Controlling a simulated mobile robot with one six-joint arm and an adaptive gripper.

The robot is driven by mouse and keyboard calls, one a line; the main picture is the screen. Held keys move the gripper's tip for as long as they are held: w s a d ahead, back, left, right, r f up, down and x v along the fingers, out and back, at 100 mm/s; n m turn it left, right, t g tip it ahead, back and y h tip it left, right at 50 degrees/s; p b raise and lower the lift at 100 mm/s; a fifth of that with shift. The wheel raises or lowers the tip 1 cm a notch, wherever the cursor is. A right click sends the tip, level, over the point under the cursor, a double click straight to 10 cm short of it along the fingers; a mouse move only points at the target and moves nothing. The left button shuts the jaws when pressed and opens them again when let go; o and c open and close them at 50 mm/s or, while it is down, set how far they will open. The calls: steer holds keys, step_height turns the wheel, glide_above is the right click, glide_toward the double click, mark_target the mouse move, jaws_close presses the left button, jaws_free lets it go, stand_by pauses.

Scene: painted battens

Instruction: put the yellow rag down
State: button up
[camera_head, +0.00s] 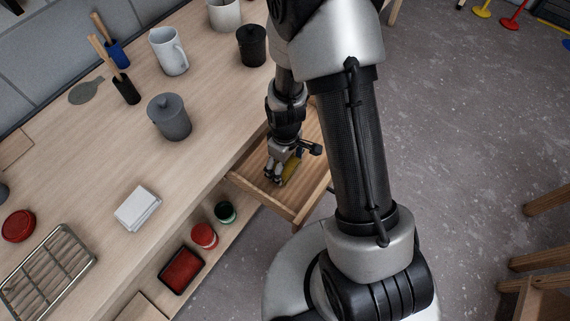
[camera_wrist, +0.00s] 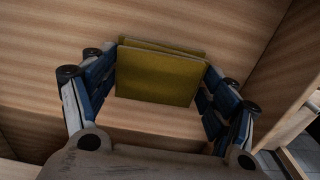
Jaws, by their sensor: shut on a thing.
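The yellow rag (camera_wrist: 158,77) is a folded, dull yellow cloth in the wrist view, between the two fingers of my gripper (camera_wrist: 157,95). The fingers press on its left and right edges. In the head view my gripper (camera_head: 276,176) points down inside an open wooden drawer (camera_head: 246,187), with the rag (camera_head: 292,167) partly hidden behind the fingers. Wooden drawer surfaces surround the rag in the wrist view. I cannot tell whether the rag touches the drawer floor.
The drawer sticks out from the wooden counter (camera_head: 100,170). On the counter stand a grey lidded pot (camera_head: 169,117), a black pot (camera_head: 251,46), a white jug (camera_head: 168,51), a white block (camera_head: 138,208) and a wire rack (camera_head: 48,272). A lower shelf holds a red tray (camera_head: 182,270) and tins.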

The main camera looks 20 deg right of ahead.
steer(key=shift+r, duration=0.1)
steer(key=o, duration=0.9)
steer(key=shift+o, duration=0.2)
step_height(320, 180, up, 12)
steer(key=p, duration=0.5)
step_height(320, 180, up, 10)
steer(key=m+t, duration=0.1)
steer(key=m, duration=0.1)
glide_above(286, 168)
steer(key=s+r+m+t, duration=0.3)
steer(key=s+r+m, duration=0.2)
steer(key=s+r, duration=0.9)
steer(key=shift+r+t, duration=0.3)
steer(key=shift+r, duration=0.55)
